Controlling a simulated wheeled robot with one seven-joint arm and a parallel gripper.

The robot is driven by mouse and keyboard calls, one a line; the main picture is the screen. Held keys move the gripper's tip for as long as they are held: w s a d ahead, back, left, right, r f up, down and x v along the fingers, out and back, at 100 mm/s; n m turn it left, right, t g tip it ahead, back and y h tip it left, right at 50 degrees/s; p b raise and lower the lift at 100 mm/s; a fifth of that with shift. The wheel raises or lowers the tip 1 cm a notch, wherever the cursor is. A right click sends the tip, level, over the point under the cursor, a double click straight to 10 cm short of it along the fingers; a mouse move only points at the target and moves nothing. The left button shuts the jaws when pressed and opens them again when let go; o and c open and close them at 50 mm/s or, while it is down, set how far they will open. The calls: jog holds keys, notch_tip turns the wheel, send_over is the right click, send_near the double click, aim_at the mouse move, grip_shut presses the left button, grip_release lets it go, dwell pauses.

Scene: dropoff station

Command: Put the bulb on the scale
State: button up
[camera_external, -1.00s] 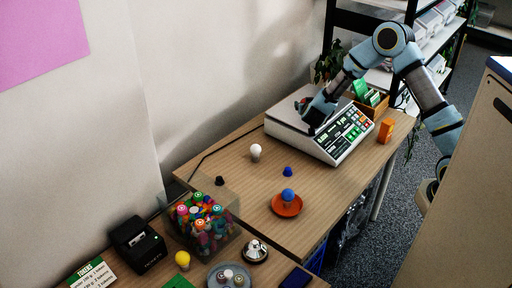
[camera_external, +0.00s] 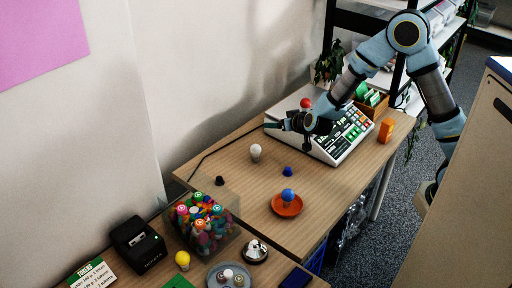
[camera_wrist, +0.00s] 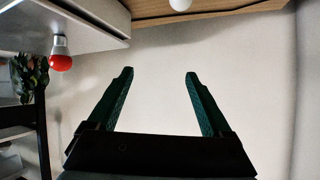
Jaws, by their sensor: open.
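A red bulb (camera_external: 305,103) stands on the pan of the scale (camera_external: 290,109); its red globe and white base show at the left of the wrist view (camera_wrist: 61,58). A white bulb (camera_external: 256,151) stands on the wooden table in front of the scale, and part of it shows at the top of the wrist view (camera_wrist: 180,4). A blue bulb (camera_external: 288,194) is on an orange dish. A yellow bulb (camera_external: 182,259) is at the lower left. My gripper (camera_wrist: 157,75) is open and empty, at the scale's left front edge, apart from the red bulb.
An orange block (camera_external: 386,130) stands right of the scale, and a box with green items (camera_external: 369,94) behind it. A clear container of colourful pieces (camera_external: 205,225), a black device (camera_external: 137,243) and a bell (camera_external: 255,251) are at the front.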

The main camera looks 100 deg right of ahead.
jog(key=w+a+n+t+y, duration=0.2)
jog(key=a+n+y, duration=0.6)
jog(key=a, duration=1.7)
jog(key=s+a+f+n+g+y, duration=0.1)
jog(key=s+a+n+g, duration=0.3)
jog(key=s+a, duration=0.8)
jog(key=s+g+y, duration=0.1)
jog(key=s, duration=0.3)
jog(key=shift+n+g, duration=0.3)
jog(key=shift+g, duration=0.1)
